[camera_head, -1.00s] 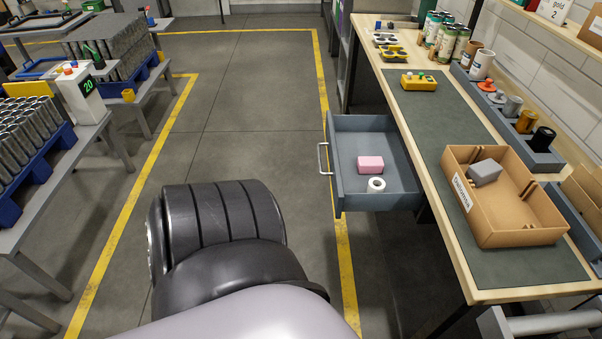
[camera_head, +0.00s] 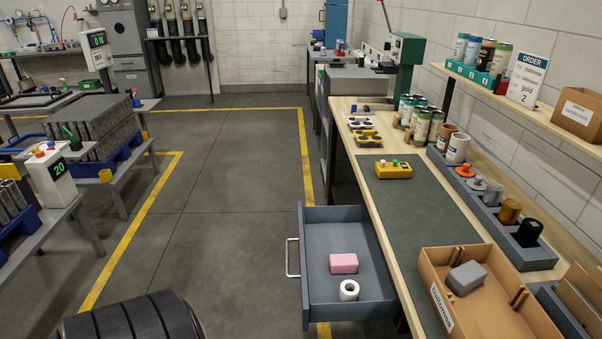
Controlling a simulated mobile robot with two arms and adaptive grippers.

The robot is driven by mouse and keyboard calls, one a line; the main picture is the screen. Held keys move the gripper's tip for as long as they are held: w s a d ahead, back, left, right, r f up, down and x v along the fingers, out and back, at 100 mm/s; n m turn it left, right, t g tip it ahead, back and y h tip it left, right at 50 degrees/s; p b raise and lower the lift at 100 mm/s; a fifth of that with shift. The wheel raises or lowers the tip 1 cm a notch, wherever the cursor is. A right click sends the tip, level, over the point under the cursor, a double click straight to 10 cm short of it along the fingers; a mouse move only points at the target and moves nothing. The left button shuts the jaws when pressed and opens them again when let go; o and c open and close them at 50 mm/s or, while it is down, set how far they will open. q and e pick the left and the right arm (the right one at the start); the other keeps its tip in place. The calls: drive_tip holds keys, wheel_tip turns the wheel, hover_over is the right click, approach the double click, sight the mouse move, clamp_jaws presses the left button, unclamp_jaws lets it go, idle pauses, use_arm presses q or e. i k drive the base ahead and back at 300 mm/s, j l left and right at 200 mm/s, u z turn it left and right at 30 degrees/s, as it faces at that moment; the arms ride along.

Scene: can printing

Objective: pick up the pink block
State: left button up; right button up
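The pink block (camera_head: 343,263) lies in the open grey drawer (camera_head: 317,232) on the left side of the workbench. A white ring-shaped roll (camera_head: 349,290) lies just in front of it in the same drawer. The drawer's handle (camera_head: 292,257) faces left. Neither of my grippers shows in the head view. A dark ribbed part at the bottom left is a part of my own arm or body.
The wooden bench (camera_head: 398,286) holds a green mat, a yellow control box (camera_head: 393,170), a cardboard box (camera_head: 437,274) with a grey block (camera_head: 467,278), and several cans. Clear floor (camera_head: 229,222) lies left of the drawer.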

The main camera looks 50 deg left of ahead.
sight(339, 263)
drive_tip(key=u, duration=1.25)
